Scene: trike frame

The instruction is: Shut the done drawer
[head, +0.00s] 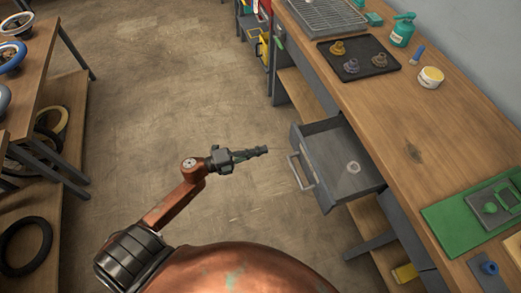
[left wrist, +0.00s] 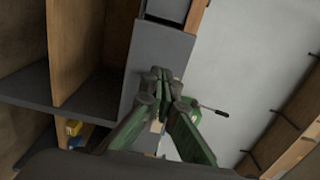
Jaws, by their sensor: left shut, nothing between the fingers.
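The grey drawer (head: 328,143) stands pulled out from under the wooden workbench at the right of the head view. Its bar handle (head: 300,171) faces left, and a small pale ring-shaped item (head: 353,167) lies inside. No label on the drawer is readable. My left gripper (head: 265,150) is shut and empty. It points right at the drawer's front, with a gap between its tips and the handle. In the left wrist view its green-and-grey fingers (left wrist: 162,76) are together, with no handle between them. My right gripper is in neither view.
The workbench (head: 412,125) carries a dark tray (head: 362,70) with small parts, a green spray bottle (head: 402,29), a tub (head: 430,78) and a green mat (head: 455,222). A rack with wheels and tyres (head: 27,246) stands left. The floor (head: 160,110) between is clear.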

